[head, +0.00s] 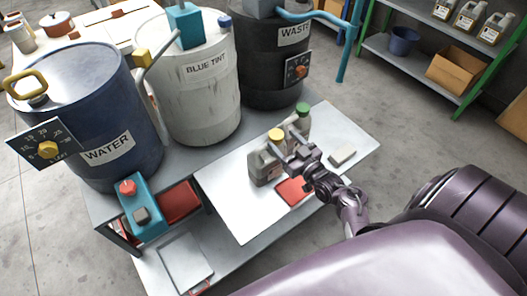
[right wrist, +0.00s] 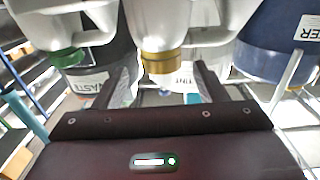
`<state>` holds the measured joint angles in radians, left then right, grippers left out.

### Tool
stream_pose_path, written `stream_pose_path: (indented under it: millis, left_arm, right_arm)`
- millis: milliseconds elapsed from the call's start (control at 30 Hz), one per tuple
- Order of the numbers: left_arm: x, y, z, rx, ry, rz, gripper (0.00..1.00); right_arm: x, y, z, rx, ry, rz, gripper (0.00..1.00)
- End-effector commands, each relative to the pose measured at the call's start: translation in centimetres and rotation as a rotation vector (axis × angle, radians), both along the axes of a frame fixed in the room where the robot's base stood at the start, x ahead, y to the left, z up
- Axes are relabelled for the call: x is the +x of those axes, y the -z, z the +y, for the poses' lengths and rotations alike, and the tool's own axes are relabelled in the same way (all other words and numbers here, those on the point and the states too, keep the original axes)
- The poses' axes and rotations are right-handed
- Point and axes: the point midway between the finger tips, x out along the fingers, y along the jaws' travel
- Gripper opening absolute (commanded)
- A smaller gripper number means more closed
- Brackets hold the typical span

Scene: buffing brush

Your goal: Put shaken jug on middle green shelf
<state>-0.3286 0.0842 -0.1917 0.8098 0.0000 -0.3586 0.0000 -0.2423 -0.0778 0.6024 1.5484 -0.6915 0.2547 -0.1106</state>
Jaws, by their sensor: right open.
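A grey jug with a yellow cap (head: 264,168) stands upright on the white board. A second jug with a green cap (head: 300,123) stands just behind it, to the right. My right gripper (head: 285,151) is open at the yellow-capped jug's upper right side. In the right wrist view, which is upside down, the yellow cap (right wrist: 162,64) lies between the two spread fingers; I cannot tell if they touch the jug. The green cap (right wrist: 68,58) is off to the left there. My left gripper is out of view.
The white board (head: 235,215) also holds a red pad (head: 291,191) and a pale block (head: 342,155). Water (head: 85,110), blue tint (head: 195,85) and waste (head: 268,60) drums stand behind. The shelf holds several jugs, a blue bucket (head: 403,40) and a cardboard box (head: 453,70).

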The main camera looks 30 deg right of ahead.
Motion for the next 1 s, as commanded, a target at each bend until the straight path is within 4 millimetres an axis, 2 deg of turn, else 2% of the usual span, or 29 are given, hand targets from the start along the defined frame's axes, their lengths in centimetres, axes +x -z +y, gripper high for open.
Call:
stream_pose_path:
  millis: [400, 500, 733, 1000]
  left_arm:
    - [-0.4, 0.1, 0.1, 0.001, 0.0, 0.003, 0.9]
    - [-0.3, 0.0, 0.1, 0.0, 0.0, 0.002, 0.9]
    - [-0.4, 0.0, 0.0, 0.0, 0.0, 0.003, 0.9]
    - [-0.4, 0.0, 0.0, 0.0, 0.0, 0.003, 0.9]
  right_arm:
    - [5.6, 0.0, 0.7, 0.001, 0.001, -0.001, 0.65]
    - [6.3, 0.1, 0.7, 0.0, 0.001, 0.001, 0.65]
    - [6.4, 0.1, 0.7, -0.001, 0.0, 0.003, 0.65]
    - [6.3, 0.1, 0.7, -0.001, 0.0, 0.002, 0.3]
